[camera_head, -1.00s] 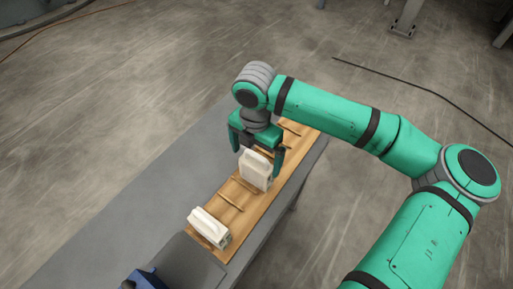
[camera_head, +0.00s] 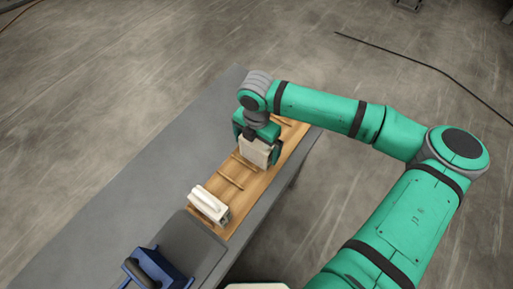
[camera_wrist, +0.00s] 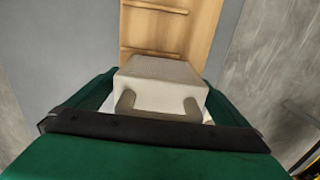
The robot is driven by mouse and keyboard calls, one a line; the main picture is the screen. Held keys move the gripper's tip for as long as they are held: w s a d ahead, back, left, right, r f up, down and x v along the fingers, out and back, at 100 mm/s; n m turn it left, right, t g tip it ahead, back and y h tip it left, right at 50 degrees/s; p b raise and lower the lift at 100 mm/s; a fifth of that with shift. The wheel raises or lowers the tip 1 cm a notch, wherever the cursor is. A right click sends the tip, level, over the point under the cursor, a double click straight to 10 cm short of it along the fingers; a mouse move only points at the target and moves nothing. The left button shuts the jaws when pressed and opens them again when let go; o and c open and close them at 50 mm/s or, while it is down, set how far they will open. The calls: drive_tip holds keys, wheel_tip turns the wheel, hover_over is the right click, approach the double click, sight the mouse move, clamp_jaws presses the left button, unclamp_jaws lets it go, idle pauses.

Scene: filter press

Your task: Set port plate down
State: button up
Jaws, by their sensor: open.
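A cream, block-like plate (camera_head: 255,152) is at the far part of the wooden rack board (camera_head: 228,196), between my gripper's fingers. My gripper (camera_head: 258,148) points down over this plate with its jaws open. In the wrist view the plate (camera_wrist: 163,72) sits between the green fingers (camera_wrist: 158,108), with a handle-like loop on its near side. Whether either finger touches it is unclear, and its underside is hidden. A second cream plate (camera_head: 209,206) with a raised ridge on top sits at the near end of the board.
The board has several thin cross rails (camera_head: 230,183) and lies on a long grey table (camera_head: 130,205). A dark grey panel (camera_head: 188,244) and a blue part with a black handle (camera_head: 155,272) are at the near end. The table left of the board is clear.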

drive_tip(key=shift+f, duration=0.4)
drive_tip(key=c, duration=1.4)
drive_tip(key=shift+o, duration=0.2)
drive_tip(key=shift+r, duration=0.1)
